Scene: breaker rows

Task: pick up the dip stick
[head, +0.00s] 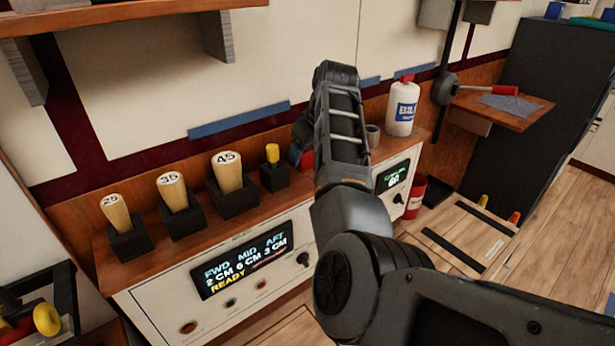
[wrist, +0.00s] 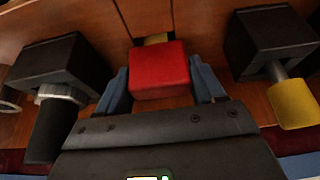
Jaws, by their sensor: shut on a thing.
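My gripper (wrist: 161,82) is shut on a red block-shaped piece (wrist: 159,68), with one blue-grey finger on each side of it in the wrist view. The red piece looks like the handle of the dip stick, but I cannot tell for sure. A short brass-coloured part (wrist: 157,39) shows just beyond it; no long stick is visible. In the head view a bit of red (head: 307,160) shows beside my arm, above the wooden counter, and my arm hides most of the gripper.
A yellow-topped piece (head: 272,153) stands in a black block left of my gripper. Wooden pegs marked 25 (head: 115,213), 35 (head: 172,190) and 45 (head: 227,171) stand further left. A white bottle (head: 402,110) stands to the right. A lit panel (head: 243,262) is below the counter.

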